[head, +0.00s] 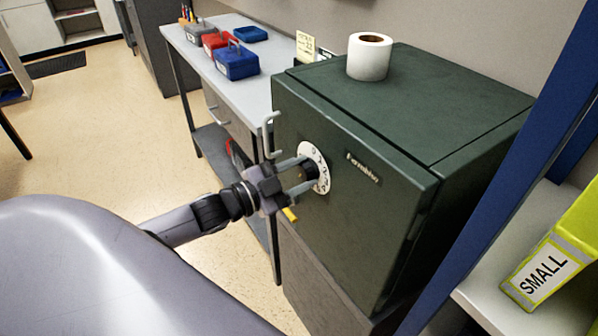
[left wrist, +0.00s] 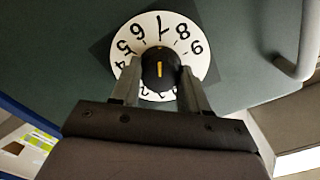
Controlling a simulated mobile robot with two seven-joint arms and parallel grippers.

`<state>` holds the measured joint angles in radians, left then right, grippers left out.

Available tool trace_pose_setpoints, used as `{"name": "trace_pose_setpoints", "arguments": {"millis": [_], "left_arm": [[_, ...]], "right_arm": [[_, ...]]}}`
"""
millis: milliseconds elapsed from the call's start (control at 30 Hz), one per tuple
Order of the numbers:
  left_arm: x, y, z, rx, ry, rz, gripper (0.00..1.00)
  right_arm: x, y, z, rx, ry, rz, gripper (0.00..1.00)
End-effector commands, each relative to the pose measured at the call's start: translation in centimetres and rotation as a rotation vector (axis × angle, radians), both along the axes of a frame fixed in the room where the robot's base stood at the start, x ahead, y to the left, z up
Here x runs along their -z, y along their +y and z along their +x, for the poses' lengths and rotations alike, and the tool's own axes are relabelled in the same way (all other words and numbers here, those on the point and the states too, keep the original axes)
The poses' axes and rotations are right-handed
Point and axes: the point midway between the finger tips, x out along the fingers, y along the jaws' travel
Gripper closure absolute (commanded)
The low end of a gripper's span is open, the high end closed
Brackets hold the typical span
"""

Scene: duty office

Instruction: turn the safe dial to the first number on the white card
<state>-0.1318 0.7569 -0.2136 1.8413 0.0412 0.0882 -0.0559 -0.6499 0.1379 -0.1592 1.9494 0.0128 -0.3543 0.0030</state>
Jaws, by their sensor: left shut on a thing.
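The dark green safe (head: 375,165) has a round white dial plate (head: 320,160) with black numbers on its front. In the left wrist view, the plate (left wrist: 160,35) shows 5, 6, 7, 8 and 9 around its upper part; lower numbers are partly hidden by my fingers. The black knob (left wrist: 150,72) has a yellow line lying roughly along the direction of the 7; I cannot tell which end is the pointer. My left gripper (head: 303,177) is shut on the knob, one finger on each side. A pale card (head: 306,46) stands behind the safe; its writing is too small to read.
A metal handle (head: 267,135) sticks out beside the dial. A paper roll (head: 369,57) stands on the safe. A grey bench (head: 192,60) with blue and red boxes is at the left. A blue shelf post (head: 500,185) and a "SMALL" box (head: 545,275) are close at the right.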

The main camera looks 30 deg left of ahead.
Motion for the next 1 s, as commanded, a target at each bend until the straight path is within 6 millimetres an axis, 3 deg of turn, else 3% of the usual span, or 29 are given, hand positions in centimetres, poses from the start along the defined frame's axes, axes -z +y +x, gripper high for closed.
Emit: {"name": "trace_pose_setpoints", "arguments": {"millis": [467, 500, 567, 1000], "left_arm": [[0.10, -0.04, -0.04, 0.000, -0.004, 0.013, 0.86], [0.10, -0.04, -0.04, 0.000, -0.004, 0.013, 0.52], [0.10, -0.04, -0.04, 0.000, -0.004, 0.013, 0.32], [0.08, 0.18, -0.48, 0.000, -0.004, 0.013, 0.30]], "right_arm": [[-0.06, -0.02, 0.00, -0.002, 0.000, -0.001, 0.57], [-0.06, -0.02, 0.00, -0.002, -0.001, -0.001, 0.57], [-0.06, -0.02, 0.00, -0.001, -0.001, -0.001, 0.57], [-0.02, -0.03, 0.01, -0.001, -0.001, -0.001, 0.57]]}}
